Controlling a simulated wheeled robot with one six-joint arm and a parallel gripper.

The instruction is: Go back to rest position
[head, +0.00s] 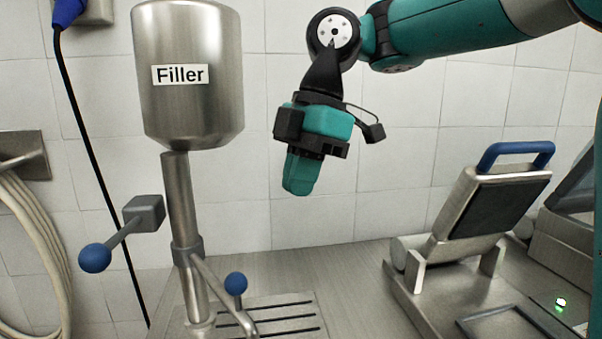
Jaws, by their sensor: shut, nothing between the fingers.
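My gripper (297,188) hangs from my teal and black arm, pointing down, near the middle of the head view. It is in the air above the steel worktop (345,270), in front of the white tiled wall. Its teal fingers are together with nothing between them. It is apart from the filler and from the machine on the right.
A steel filler (190,105) with blue-knobbed levers stands to the left of my gripper. A slotted drain grate (275,318) lies at its base. On the right stands a steel machine with a raised, blue-handled lid (500,195). A coiled hose (25,240) hangs far left.

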